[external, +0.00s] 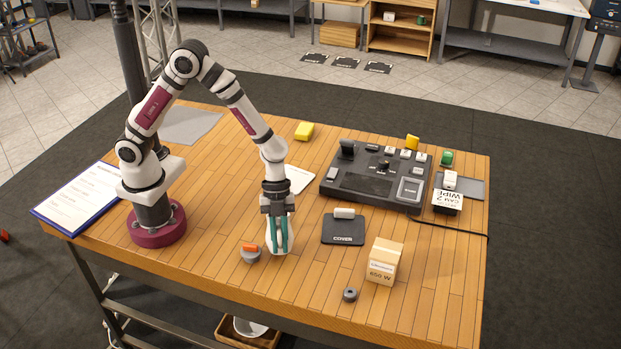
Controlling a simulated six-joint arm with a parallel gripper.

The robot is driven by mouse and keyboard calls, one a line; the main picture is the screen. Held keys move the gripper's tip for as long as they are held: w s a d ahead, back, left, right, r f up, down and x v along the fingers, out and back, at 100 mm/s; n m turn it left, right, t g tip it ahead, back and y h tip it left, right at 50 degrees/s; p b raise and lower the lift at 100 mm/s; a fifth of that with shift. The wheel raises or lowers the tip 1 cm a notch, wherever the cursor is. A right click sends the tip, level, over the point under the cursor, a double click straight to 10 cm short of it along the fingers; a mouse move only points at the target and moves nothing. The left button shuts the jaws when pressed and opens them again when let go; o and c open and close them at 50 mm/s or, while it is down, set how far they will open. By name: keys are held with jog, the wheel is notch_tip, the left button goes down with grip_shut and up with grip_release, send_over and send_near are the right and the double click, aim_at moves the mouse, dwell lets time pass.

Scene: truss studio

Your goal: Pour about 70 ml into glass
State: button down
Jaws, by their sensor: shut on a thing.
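My gripper (279,249) points down near the front middle of the table, its teal fingers shut on a pale, whitish vessel (291,239). The vessel looks upright, with its base at or very close to the wooden tabletop. The fingers hide much of it, and I cannot tell what it holds. I cannot make out a drinking glass anywhere in this view.
Left of the vessel is a grey round piece with an orange top (250,252). A black control console (345,188) stands behind. A clipboard (80,197) lies left.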

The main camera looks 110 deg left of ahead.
aim_at(279, 225)
jog(key=shift+s+a+r+h, duration=0.2)
jog(key=shift+a+r+h, duration=0.1)
jog(key=shift+a, duration=0.1)
jog(key=r, duration=0.1)
jog(key=a+h, duration=0.1)
jog(key=r+t, duration=0.1)
jog(key=shift+s+a+r+h, duration=0.15)
jog(key=shift+s+r+h, duration=0.1)
jog(key=shift+r+h, duration=0.1)
jog(key=shift+s+a+r+t+h, duration=0.2)
jog(key=shift+a+r+t+h, duration=0.1)
jog(key=shift+r+h, duration=0.3)
jog(key=shift+s+a+r+t+h, duration=0.15)
jog(key=shift+a+r+t+h, duration=0.1)
jog(key=shift+r+h, duration=0.35)
jog(key=shift+s+a+r+t+h, duration=0.1)
jog(key=shift+a+r+t+h, duration=0.25)
jog(key=shift+r+h, duration=0.35)
jog(key=shift+s+a+r+h, duration=0.1)
jog(key=shift+r+h, duration=0.15)
jog(key=shift+r, duration=0.1)
jog(key=shift+r, duration=0.1)
jog(key=shift+s+a+r+t+h, duration=0.2)
jog(key=shift+a+r+t+h, duration=0.35)
jog(key=shift+h, duration=0.25)
jog(key=shift+s+a+h, duration=0.3)
jog(key=shift+a+h, duration=0.2)
